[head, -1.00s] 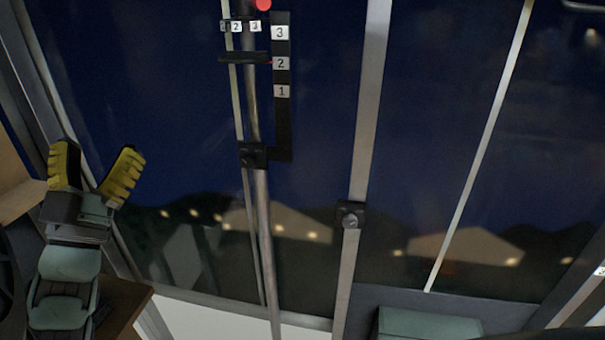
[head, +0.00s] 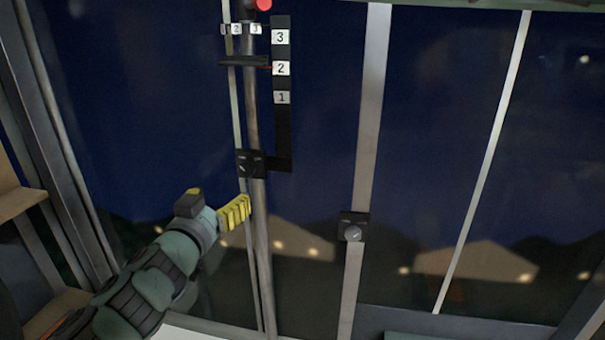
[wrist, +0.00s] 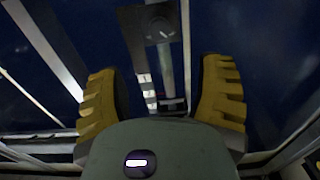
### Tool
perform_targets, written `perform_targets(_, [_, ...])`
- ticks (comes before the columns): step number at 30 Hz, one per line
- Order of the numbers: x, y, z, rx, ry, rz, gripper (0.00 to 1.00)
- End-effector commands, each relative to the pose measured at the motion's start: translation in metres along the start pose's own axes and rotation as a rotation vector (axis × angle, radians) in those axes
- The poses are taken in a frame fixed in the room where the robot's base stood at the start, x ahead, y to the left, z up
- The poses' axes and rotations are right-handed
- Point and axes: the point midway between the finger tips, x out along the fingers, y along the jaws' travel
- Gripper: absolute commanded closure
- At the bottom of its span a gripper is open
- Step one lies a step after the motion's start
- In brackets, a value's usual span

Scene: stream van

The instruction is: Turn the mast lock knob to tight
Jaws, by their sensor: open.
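The mast (head: 262,235) is a thin grey pole standing upright. A dark plate with a small knob, which I take for the mast lock knob (head: 245,166), sits on it at mid height. In the wrist view the knob (wrist: 159,32) shows at the top centre, with a pale line slanted across it. I cannot read the plate's markings. My gripper (head: 222,203) is below and left of the knob, apart from it. Its yellow fingers stand open and empty in the wrist view (wrist: 162,88).
A dark scale strip with labels 1, 2 and 3 (head: 281,68) stands right of the mast. A red ball top (head: 263,4) is above. Another knob (head: 352,233) is on the grey post (head: 368,130) to the right. A wooden shelf (head: 20,202) is at the left.

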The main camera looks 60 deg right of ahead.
Motion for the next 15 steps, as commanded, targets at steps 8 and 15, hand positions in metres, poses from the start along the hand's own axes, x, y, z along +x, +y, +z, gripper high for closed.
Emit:
perform_targets(8, [0.032, 0.003, -0.004, -0.001, 0.003, 0.007, 0.32])
perform_targets(15, [0.055, 0.002, -0.003, -0.001, 0.001, 0.004, 0.32])
